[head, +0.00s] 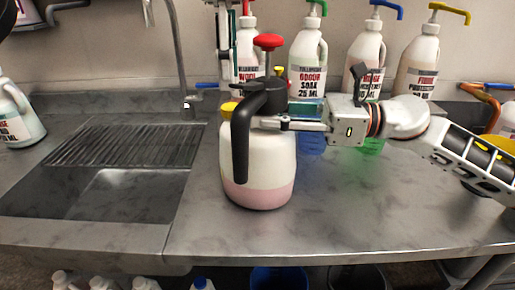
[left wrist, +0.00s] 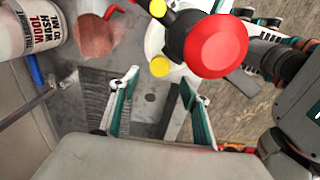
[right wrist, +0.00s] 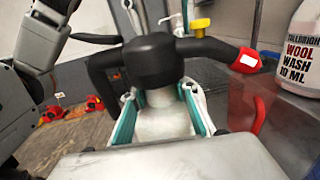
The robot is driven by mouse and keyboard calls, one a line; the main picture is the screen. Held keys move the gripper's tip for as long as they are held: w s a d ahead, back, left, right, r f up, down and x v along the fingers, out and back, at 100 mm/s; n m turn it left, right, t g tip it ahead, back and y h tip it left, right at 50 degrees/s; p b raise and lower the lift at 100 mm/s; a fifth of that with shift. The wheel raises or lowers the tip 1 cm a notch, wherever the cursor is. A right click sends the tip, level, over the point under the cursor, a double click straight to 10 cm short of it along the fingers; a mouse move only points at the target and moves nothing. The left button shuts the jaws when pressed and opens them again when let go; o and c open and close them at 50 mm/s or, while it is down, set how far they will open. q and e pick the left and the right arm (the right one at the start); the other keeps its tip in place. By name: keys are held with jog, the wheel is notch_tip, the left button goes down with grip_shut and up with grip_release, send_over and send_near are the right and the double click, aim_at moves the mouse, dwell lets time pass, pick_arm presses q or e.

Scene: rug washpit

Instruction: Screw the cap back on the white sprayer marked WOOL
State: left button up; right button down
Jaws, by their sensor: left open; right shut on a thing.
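The white sprayer (head: 258,165) stands upright on the steel counter, with pinkish liquid low in it, a black handle (head: 241,140) and a red knob (head: 267,42) on top. Its WOOL mark is not visible. A yellow piece (head: 229,108) shows at its upper left; I cannot tell whether this is the cap or whether it is seated. My right gripper (head: 280,124) is shut on the sprayer's neck, below the black head (right wrist: 155,60). My left gripper (head: 227,72) is open and empty, above and behind the sprayer; the red knob (left wrist: 215,45) is beside it.
A sink with a ribbed drainboard (head: 135,145) lies left, with a tall faucet (head: 180,60). Several pump bottles stand along the back wall, including a WOOL WASH bottle (right wrist: 303,50). A white jug (head: 17,115) stands far left. The front right counter (head: 370,210) is clear.

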dwell(0.3)
jog(key=c, duration=1.5)
grip_release()
jog(key=shift+o, duration=0.2)
jog(key=s+d, duration=0.1)
jog(key=d, duration=1.1)
jog(key=shift+s, duration=0.1)
